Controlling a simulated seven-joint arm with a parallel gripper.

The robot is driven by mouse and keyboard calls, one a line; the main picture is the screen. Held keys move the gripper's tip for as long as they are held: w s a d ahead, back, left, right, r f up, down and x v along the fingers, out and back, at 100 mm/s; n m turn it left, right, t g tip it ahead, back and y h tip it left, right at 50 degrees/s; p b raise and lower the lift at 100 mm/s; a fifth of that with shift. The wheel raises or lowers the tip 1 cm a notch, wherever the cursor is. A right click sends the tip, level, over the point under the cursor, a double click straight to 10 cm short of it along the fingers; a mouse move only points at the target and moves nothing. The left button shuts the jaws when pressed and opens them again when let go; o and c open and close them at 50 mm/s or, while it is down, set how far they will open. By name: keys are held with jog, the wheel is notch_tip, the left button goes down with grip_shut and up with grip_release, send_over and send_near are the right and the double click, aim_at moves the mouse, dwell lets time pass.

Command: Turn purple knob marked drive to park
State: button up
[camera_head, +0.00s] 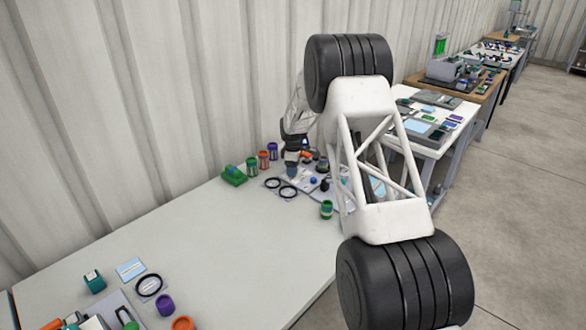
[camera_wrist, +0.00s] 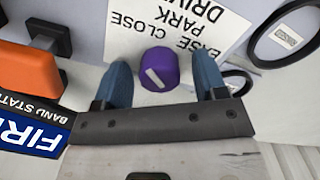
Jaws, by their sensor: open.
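The purple knob (camera_wrist: 159,70) shows in the wrist view, with a pale bar mark across its top. A white label (camera_wrist: 180,30) beside it carries upside-down black words, including "DRIVE", "PARK" and "CLOSE". My gripper (camera_wrist: 163,82) is open, with one blue fingertip on each side of the knob. Gaps show between the knob and both fingertips; whether the fingers are down at knob height I cannot tell. In the head view my gripper (camera_head: 292,170) is small, over the far end of the white table, and the knob cannot be made out there.
Black rings (camera_wrist: 285,35) lie at right. In the head view, a green block (camera_head: 233,175) and several coloured jars stand nearby. The table's middle (camera_head: 200,240) is clear.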

jog(key=c, duration=0.9)
jog(key=shift+m, duration=0.5)
jog(key=m, duration=0.3)
jog(key=shift+m, duration=0.3)
jog(key=m, duration=0.5)
jog(key=shift+m, duration=0.3)
jog(key=o, duration=0.9)
